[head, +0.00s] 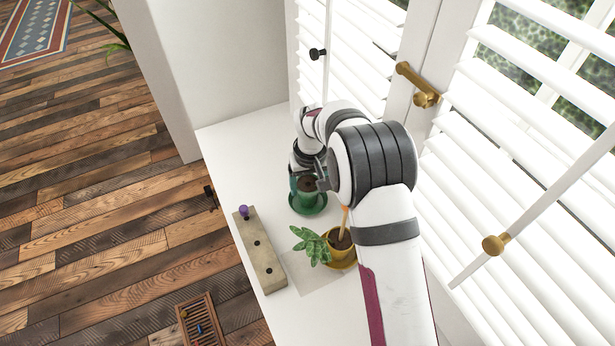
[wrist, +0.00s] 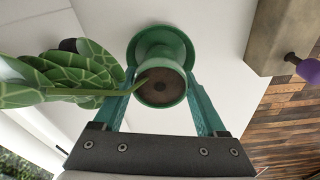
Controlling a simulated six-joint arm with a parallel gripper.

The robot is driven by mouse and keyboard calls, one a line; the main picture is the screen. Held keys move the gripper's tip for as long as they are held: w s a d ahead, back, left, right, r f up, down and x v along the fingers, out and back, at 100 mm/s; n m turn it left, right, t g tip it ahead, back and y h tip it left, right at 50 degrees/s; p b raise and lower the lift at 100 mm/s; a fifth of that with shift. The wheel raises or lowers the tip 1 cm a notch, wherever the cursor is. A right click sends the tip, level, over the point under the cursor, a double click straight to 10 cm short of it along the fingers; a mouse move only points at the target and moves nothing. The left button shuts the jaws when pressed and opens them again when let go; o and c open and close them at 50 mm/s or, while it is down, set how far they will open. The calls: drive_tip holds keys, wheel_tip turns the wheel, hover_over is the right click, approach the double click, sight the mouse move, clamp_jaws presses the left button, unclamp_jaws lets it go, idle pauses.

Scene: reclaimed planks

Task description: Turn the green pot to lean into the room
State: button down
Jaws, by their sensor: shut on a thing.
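The green pot (head: 303,202) stands at its green saucer (head: 322,207) on the white sill, partly hidden by my arm in the head view. The wrist view shows the pot (wrist: 160,100) with brown soil and its round saucer (wrist: 152,36). My gripper (wrist: 163,78) is shut on the pot, one teal finger on each side. A thin stem runs from the pot to large patterned green leaves (wrist: 65,75) at the left, on the window side, away from the wooden floor. These leaves are hidden behind my arm in the head view.
A yellow pot (head: 340,252) with a plant leaning left stands nearer on the sill. A long block (head: 262,258) with a purple knob (head: 244,212) lies along the room-side edge. White shutters (head: 500,140) with brass handles stand close to my arm at the right.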

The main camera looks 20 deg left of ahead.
sight(310, 190)
drive_tip(key=shift+f, duration=0.4)
unclamp_jaws()
wheel_tip(310, 190, up, 14)
drive_tip(key=s+r, duration=0.1)
drive_tip(key=s+d+r+m, duration=0.2)
drive_tip(key=s+d+r, duration=0.3)
drive_tip(key=d, duration=0.3)
drive_tip(key=s+d+r+m+g, duration=0.1)
drive_tip(key=s+d+r+m, duration=0.1)
drive_tip(key=s+d+m, duration=0.55)
drive_tip(key=s+d+f+m, duration=0.1)
drive_tip(key=s+d+f, duration=0.1)
drive_tip(key=s, duration=0.7)
drive_tip(key=s+d+f+m+y, duration=0.1)
drive_tip(key=s+d+f, duration=0.1)
drive_tip(key=s+d, duration=0.3)
drive_tip(key=s, duration=0.3)
drive_tip(key=shift+s+f, duration=0.15)
drive_tip(key=shift+s, duration=0.2)
